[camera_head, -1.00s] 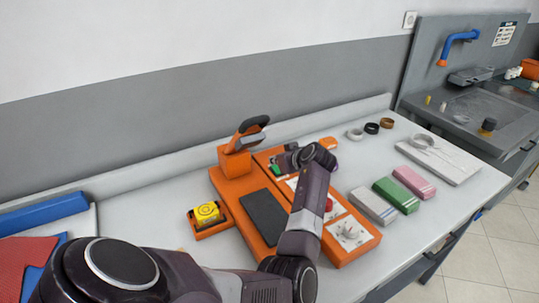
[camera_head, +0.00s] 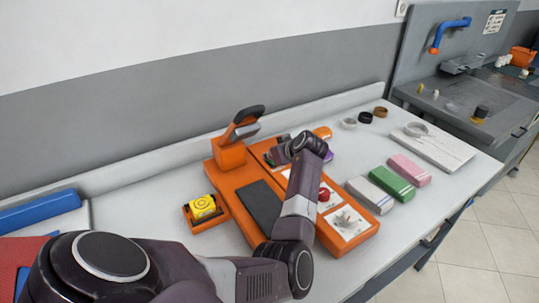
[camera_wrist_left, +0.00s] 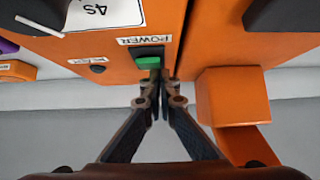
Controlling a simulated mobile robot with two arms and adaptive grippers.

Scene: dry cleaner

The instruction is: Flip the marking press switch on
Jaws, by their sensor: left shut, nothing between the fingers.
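The orange marking press (camera_head: 228,178) stands on the white table, its dark-handled lever (camera_head: 246,120) raised at the back. In the left wrist view its orange panel (camera_wrist_left: 105,55) carries a green rocker switch (camera_wrist_left: 149,60) under a POWER label (camera_wrist_left: 144,39). My left gripper (camera_wrist_left: 154,78) is shut and empty, its fingertips at the lower edge of the switch; I cannot tell whether they touch it. In the head view the left gripper (camera_head: 279,152) is over the back of the panel, and the switch is hidden there. My right gripper is not in view.
A yellow block (camera_head: 203,207) sits in an orange tray left of the press. Grey (camera_head: 369,194), green (camera_head: 392,182) and pink (camera_head: 409,169) folded bundles lie to its right. Several rolls lie behind them. A small dark knob (camera_wrist_left: 98,69) is beside the switch.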

